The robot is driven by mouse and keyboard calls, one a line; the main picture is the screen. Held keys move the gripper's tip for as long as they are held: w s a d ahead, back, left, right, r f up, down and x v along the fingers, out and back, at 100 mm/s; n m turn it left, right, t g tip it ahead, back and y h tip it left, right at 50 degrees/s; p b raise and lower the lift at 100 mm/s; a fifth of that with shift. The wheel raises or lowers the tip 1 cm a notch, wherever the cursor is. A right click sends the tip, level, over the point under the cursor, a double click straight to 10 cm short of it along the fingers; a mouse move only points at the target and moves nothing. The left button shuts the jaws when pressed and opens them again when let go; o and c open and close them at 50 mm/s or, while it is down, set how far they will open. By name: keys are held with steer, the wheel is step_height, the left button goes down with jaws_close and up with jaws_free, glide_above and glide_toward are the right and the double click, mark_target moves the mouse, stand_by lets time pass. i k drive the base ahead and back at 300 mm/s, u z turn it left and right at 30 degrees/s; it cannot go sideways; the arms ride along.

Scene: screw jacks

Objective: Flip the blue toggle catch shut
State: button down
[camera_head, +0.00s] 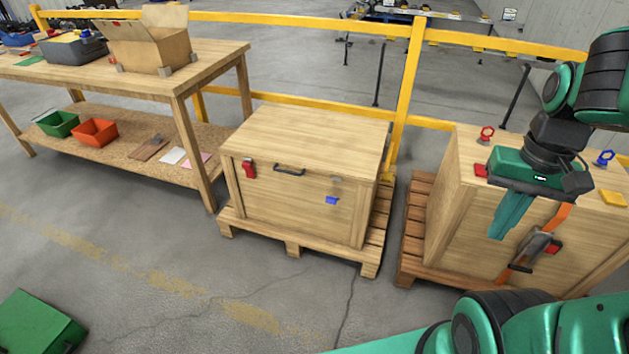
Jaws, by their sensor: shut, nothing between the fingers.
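The blue toggle catch (332,200) is on the front face of the middle wooden crate (285,205), toward its right side. Its blue lever sticks out below a small grey keeper (337,179) near the lid edge, and the two look apart. A red catch (249,168) sits on the same face at the left, up against the lid edge. My gripper (503,232) is green, points down and is shut and empty. It is in front of the right-hand crate, well to the right of the blue catch.
The middle crate has a dark handle (289,171) and stands on a pallet (300,249). The right crate (478,218) carries an orange strap with a ratchet (532,250) and red and blue eye bolts. A workbench (222,58) stands left, a yellow rail (405,85) behind.

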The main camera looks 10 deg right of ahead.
mark_target(332, 199)
steer(key=z, duration=0.05)
steer(key=i, duration=1)
steer(key=u, duration=0.1)
steer(key=k, duration=1.3)
steer(key=z, duration=0.4)
steer(key=i, duration=1)
